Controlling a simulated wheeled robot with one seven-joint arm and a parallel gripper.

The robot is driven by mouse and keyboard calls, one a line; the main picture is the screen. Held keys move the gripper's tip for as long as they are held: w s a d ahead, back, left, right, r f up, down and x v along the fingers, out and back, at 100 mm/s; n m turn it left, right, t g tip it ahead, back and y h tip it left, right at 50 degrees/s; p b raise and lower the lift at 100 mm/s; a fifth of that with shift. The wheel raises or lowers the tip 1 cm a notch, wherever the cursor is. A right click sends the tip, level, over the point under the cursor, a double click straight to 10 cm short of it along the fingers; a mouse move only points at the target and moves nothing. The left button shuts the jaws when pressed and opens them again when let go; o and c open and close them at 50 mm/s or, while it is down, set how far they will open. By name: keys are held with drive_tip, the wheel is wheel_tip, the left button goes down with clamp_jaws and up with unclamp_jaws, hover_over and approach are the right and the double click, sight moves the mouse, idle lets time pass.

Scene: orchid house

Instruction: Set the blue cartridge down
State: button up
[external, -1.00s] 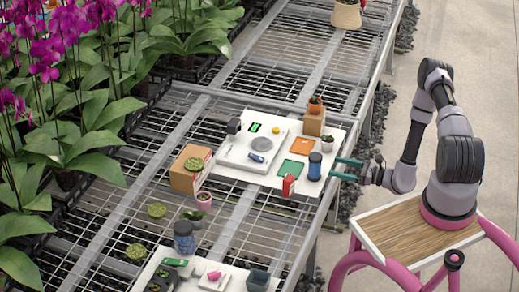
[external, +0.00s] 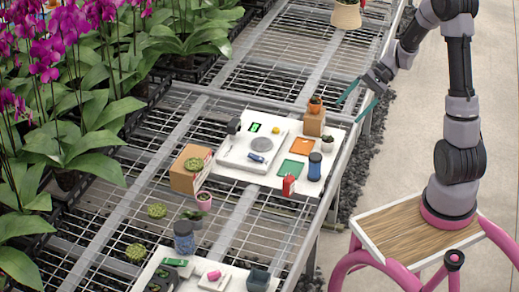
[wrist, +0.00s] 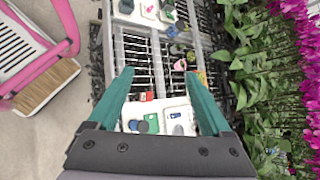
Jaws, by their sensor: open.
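A small blue piece, which looks like the blue cartridge (external: 256,157), lies on the white instrument (external: 234,155) on the white board (external: 262,181). In the wrist view a small blue item (wrist: 175,115) shows on the white surface between my fingers; it may be the same piece. My gripper (external: 350,111) has two teal fingers, spread apart with nothing between them. It is raised beyond the board's far right corner, well apart from the blue piece. It also shows in the wrist view (wrist: 158,73).
A blue jar (external: 314,167), a red box (external: 289,186), green (external: 291,170) and orange (external: 301,146) squares and a potted plant on a wooden block (external: 312,122) share the board. A cardboard box (external: 190,172) stands to its left. Bare mesh bench (external: 285,55) lies behind.

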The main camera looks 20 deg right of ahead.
drive_tip(key=s+d+r+n+t+h, duration=0.2)
drive_tip(key=s+d+r+t+h, duration=0.2)
drive_tip(key=s+r, duration=0.3)
drive_tip(key=s+d+r+n+t+h, duration=0.2)
drive_tip(key=s+d+r+t+h, duration=0.2)
drive_tip(key=r, duration=0.6)
drive_tip(key=s, duration=0.2)
drive_tip(key=shift+s+r+n+h, duration=0.15)
drive_tip(key=shift+s+n+h, duration=0.15)
drive_tip(key=shift+s+n, duration=0.1)
